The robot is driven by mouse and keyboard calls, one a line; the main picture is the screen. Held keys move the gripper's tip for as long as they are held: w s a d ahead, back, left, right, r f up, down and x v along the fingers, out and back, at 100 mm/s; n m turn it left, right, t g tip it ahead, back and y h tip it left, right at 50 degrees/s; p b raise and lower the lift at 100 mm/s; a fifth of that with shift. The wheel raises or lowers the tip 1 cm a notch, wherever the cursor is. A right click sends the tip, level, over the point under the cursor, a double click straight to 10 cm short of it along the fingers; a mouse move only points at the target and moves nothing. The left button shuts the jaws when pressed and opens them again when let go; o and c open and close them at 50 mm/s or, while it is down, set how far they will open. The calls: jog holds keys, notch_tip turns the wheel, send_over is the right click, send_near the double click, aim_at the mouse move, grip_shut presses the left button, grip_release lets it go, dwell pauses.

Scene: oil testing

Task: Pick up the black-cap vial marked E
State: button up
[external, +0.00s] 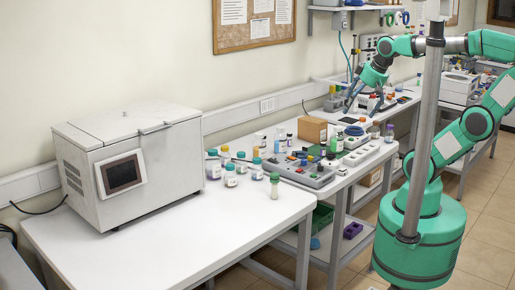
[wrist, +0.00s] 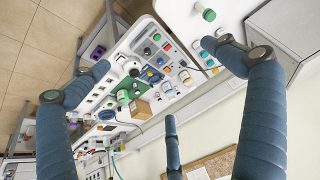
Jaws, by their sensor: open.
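My gripper (external: 363,103) is open and empty, high over the far bench in the external view. In the wrist view its blue padded fingers are spread wide (wrist: 160,80), with nothing between them. Several small vials and bottles stand on the benches. A small dark-capped bottle (external: 289,139) stands near the wall behind the grey device. The lettering is too small to read, so I cannot tell which vial is marked E. A green-capped vial (external: 274,186) and other teal-capped jars (external: 230,176) stand on the near white table.
A large white box machine (external: 130,160) sits on the left of the near table (external: 180,240), whose front is clear. A grey device with knobs (external: 305,172), a cardboard box (external: 312,129) and a white power strip (external: 365,152) crowd the middle bench.

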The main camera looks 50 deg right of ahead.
jog(key=shift+s+a+f, duration=0.2)
jog(key=shift+s+f, duration=0.2)
jog(key=shift+s, duration=0.2)
jog(key=c, duration=1.4)
